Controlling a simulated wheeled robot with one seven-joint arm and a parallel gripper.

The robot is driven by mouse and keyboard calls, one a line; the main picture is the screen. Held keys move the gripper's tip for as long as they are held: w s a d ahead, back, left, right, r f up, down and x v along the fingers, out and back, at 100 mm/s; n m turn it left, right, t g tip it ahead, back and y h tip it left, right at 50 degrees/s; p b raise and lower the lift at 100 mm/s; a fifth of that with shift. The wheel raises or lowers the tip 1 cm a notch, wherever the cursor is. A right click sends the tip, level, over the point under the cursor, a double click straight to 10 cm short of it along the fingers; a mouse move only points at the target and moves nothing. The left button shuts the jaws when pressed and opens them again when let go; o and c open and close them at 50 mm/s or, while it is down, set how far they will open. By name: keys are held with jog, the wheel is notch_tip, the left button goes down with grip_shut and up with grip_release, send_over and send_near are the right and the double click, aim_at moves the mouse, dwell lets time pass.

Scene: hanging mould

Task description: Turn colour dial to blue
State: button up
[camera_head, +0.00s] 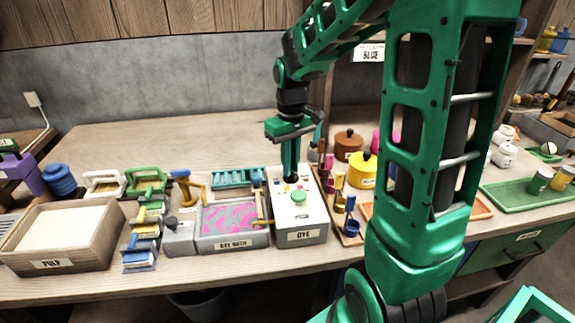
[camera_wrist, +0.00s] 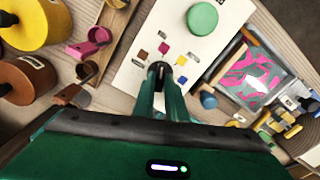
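The dye box (camera_head: 302,237) is a white-topped grey box labelled DYE. Its top also shows in the wrist view (camera_wrist: 133,85). Colour squares lie around the dial's place: brown, magenta (camera_wrist: 163,48), yellow or orange, and blue (camera_wrist: 182,80). A green round button (camera_wrist: 202,19) is on the same top. My gripper (camera_head: 289,178) points down over the box among these squares. Its fingertips (camera_wrist: 158,70) are close together, with something small and dark between them.
A gel bath tray (camera_head: 232,222) with pink and teal swirls stands left of the box. A pulp tray (camera_head: 70,235) is at the far left. Small coloured scoops (camera_head: 342,200) and yellow and brown pots (camera_head: 362,171) stand close on the right. A BLUE sign (camera_head: 369,54) hangs behind.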

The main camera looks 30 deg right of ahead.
grip_shut()
jog(key=m, duration=1.1)
jog(key=shift+m, duration=0.4)
jog(key=m, duration=0.4)
jog(key=shift+a+r, duration=0.1)
jog(key=shift+w+m, duration=0.1)
jog(key=shift+m, duration=1.9)
